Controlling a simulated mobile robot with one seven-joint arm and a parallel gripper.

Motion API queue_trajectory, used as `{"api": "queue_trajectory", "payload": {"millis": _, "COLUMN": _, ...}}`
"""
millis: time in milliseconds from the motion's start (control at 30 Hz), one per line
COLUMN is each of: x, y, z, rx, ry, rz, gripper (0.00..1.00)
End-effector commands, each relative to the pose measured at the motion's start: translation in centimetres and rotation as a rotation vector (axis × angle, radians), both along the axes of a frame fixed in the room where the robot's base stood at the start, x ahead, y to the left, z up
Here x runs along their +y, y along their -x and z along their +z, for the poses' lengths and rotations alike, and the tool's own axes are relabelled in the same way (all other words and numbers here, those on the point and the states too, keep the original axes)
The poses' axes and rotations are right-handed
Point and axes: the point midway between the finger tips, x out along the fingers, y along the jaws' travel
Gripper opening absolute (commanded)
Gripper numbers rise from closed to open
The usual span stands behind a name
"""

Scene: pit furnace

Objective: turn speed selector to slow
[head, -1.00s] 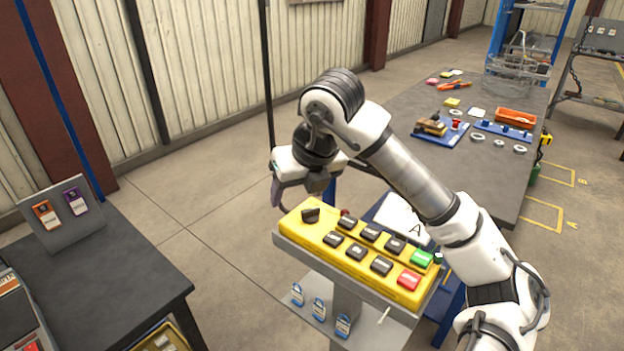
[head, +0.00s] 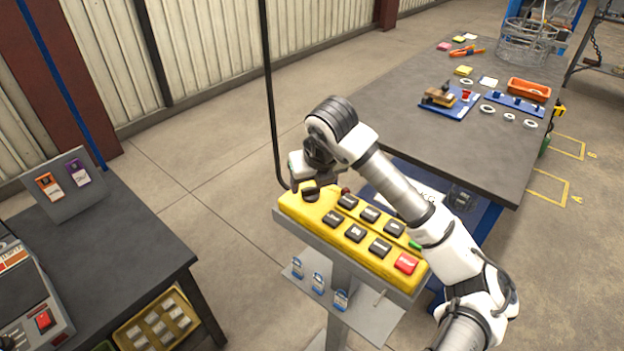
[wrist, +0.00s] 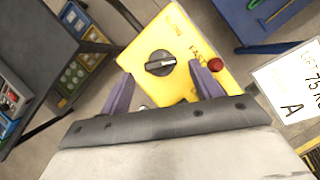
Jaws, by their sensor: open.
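The yellow control box (head: 375,249) stands on a grey pedestal in front of me. The speed selector is a round black knob (head: 311,194) at the box's far left end. In the wrist view the knob (wrist: 160,63) shows a light pointer line, with the printed word FAST to its right. My gripper (head: 300,187) is over that end of the box. In the wrist view my gripper (wrist: 162,88) is open, with its two purple fingers on either side below the knob, apart from it and empty.
Black buttons, a green button and a red button (head: 405,263) fill the rest of the box. A small red lamp or button (wrist: 216,65) sits beside the knob. Blue padlocks (head: 318,281) hang below. Workbenches stand left (head: 130,235) and back right (head: 400,125).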

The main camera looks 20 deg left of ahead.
Motion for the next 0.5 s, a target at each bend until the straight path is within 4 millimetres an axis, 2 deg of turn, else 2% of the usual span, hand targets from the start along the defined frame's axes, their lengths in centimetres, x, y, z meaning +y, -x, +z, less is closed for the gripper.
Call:
{"api": "queue_trajectory", "payload": {"millis": 200, "x": 0.5, "y": -0.6, "z": -1.9, "rx": 0.001, "ry": -0.001, "rz": -0.001, "gripper": 0.64}}
{"api": "queue_trajectory", "payload": {"millis": 500, "x": 0.6, "y": -0.8, "z": -2.3, "rx": -0.001, "ry": -0.002, "rz": -0.001, "gripper": 0.64}}
